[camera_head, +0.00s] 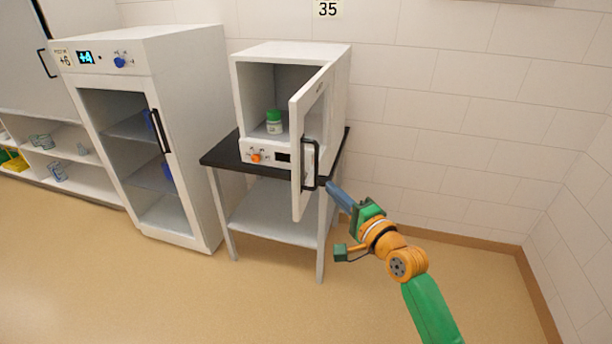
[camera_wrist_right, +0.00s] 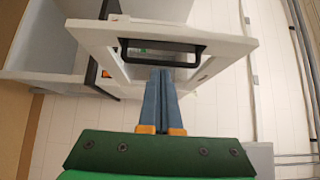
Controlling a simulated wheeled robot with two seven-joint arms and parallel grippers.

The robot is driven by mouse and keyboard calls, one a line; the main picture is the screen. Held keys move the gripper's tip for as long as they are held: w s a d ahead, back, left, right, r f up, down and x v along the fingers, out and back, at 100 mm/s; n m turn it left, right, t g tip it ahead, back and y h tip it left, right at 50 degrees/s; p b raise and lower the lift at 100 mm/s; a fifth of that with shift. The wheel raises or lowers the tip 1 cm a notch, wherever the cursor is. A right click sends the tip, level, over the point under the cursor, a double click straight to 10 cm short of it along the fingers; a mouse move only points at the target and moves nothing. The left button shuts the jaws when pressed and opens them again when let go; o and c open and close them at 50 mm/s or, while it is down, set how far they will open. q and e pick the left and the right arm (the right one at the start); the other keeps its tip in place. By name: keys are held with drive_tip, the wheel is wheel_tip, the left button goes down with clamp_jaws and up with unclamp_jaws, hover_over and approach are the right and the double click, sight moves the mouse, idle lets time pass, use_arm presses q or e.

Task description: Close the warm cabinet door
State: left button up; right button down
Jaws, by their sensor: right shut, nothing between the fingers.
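The warm cabinet (camera_head: 338,85) is a small white box on a table, with an orange knob and a dark display below its opening. Its door (camera_head: 299,175) stands open toward me and carries a black handle (camera_head: 316,163). A white jar with a green lid (camera_head: 274,122) stands inside. My right gripper (camera_head: 331,186) is shut and empty, its blue fingertips close to the door's handle side. In the right wrist view the fingers (camera_wrist_right: 160,75) point at the door just below the handle (camera_wrist_right: 160,52); I cannot tell whether they touch. My left gripper is out of view.
A dark-topped table (camera_head: 225,154) with a lower shelf (camera_head: 275,220) bears the cabinet. A taller white cabinet (camera_head: 190,100) with a glass front and blue display stands to its left. Floor (camera_head: 470,290) is free at the right, up to the tiled wall (camera_head: 450,130).

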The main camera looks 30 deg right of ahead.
sight(300, 172)
drive_tip(key=w, duration=0.2)
drive_tip(key=w+a+p, duration=0.1)
drive_tip(key=w, duration=0.1)
drive_tip(key=w+a, duration=0.1)
drive_tip(key=w, duration=0.2)
drive_tip(key=shift+a+f+p, duration=0.1)
drive_tip(key=shift+a+p, duration=0.05)
drive_tip(key=shift+p, duration=0.25)
drive_tip(key=shift+w+f, duration=0.1)
